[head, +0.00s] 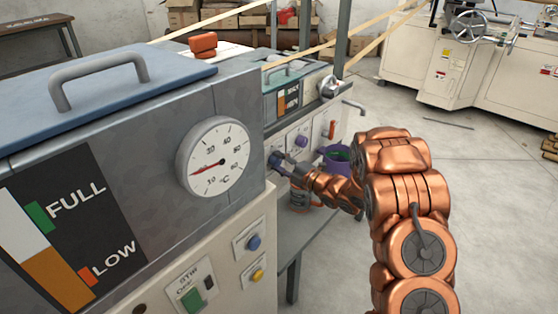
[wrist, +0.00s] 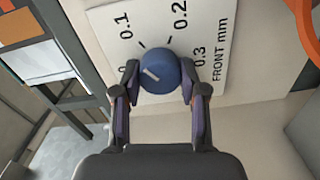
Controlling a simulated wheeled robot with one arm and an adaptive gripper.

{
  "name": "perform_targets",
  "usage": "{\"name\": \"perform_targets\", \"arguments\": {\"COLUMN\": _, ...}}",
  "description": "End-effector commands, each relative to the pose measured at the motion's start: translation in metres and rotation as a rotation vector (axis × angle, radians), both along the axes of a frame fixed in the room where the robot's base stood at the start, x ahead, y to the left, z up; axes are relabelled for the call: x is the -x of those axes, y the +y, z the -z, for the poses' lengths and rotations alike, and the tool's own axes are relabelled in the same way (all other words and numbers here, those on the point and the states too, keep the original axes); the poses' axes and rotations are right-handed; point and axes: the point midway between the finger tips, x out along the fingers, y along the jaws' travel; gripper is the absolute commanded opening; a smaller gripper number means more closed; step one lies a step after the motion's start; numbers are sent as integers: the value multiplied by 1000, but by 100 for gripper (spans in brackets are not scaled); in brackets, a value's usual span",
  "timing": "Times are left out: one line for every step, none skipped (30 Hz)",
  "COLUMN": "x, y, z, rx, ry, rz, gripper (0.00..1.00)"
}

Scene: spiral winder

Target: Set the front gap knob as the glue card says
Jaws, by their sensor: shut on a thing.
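The front gap knob (wrist: 165,80) is round and blue, with a white line on its face, and sits on a white plate (wrist: 215,60) marked 0.1, 0.2, 0.3 and "FRONT mm". The line lies left of the knob's middle and slants to the upper left, seemingly below the 0.1 tick; its exact reading is unclear. My gripper (wrist: 160,88) is shut on the knob, one finger on each side. In the head view my gripper (head: 282,166) reaches the machine's front panel, where the knob is small and partly hidden. I cannot make out a glue card.
A near tank with a FULL/LOW gauge (head: 65,240) and a round °C dial (head: 215,157) stands at left. Floor to the right is open.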

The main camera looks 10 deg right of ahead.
Motion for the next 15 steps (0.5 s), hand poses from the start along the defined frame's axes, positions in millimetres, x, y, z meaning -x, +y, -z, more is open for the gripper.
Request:
{"name": "perform_targets", "arguments": {"x": 1, "y": -1, "z": -1, "rx": -34, "ry": 28, "rz": 1, "gripper": 7}}
{"name": "perform_targets", "arguments": {"x": 1, "y": -1, "z": -1, "rx": -57, "ry": 46, "rz": 2, "gripper": 7}}
{"name": "perform_targets", "arguments": {"x": 0, "y": -1, "z": -1, "rx": -89, "ry": 69, "rz": 2, "gripper": 7}}
{"name": "perform_targets", "arguments": {"x": 0, "y": -1, "z": -1, "rx": -111, "ry": 85, "rz": 2, "gripper": 7}}
{"name": "perform_targets", "arguments": {"x": 1, "y": -1, "z": -1, "rx": -135, "ry": 102, "rz": 2, "gripper": 7}}
{"name": "perform_targets", "arguments": {"x": 1, "y": -1, "z": -1, "rx": -165, "ry": 125, "rz": 2, "gripper": 7}}
{"name": "perform_targets", "arguments": {"x": 1, "y": -1, "z": 0, "rx": -188, "ry": 142, "rz": 2, "gripper": 7}}
{"name": "perform_targets", "arguments": {"x": 1, "y": -1, "z": 0, "rx": -211, "ry": 160, "rz": 3, "gripper": 7}}
{"name": "perform_targets", "arguments": {"x": 1, "y": -1, "z": 0, "rx": -242, "ry": 183, "rz": 3, "gripper": 7}}
{"name": "perform_targets", "arguments": {"x": 1, "y": -1, "z": 0, "rx": -265, "ry": 200, "rz": 3, "gripper": 7}}
{"name": "perform_targets", "arguments": {"x": 1, "y": -1, "z": 0, "rx": -289, "ry": 217, "rz": 3, "gripper": 7}}
{"name": "perform_targets", "arguments": {"x": 1, "y": -1, "z": 0, "rx": -318, "ry": 239, "rz": 3, "gripper": 7}}
{"name": "perform_targets", "arguments": {"x": 0, "y": -1, "z": 0, "rx": -341, "ry": 255, "rz": 3, "gripper": 7}}
{"name": "perform_targets", "arguments": {"x": 1, "y": 0, "z": 0, "rx": -364, "ry": 272, "rz": 3, "gripper": 7}}
{"name": "perform_targets", "arguments": {"x": 1, "y": 0, "z": -1, "rx": -394, "ry": 294, "rz": 3, "gripper": 7}}
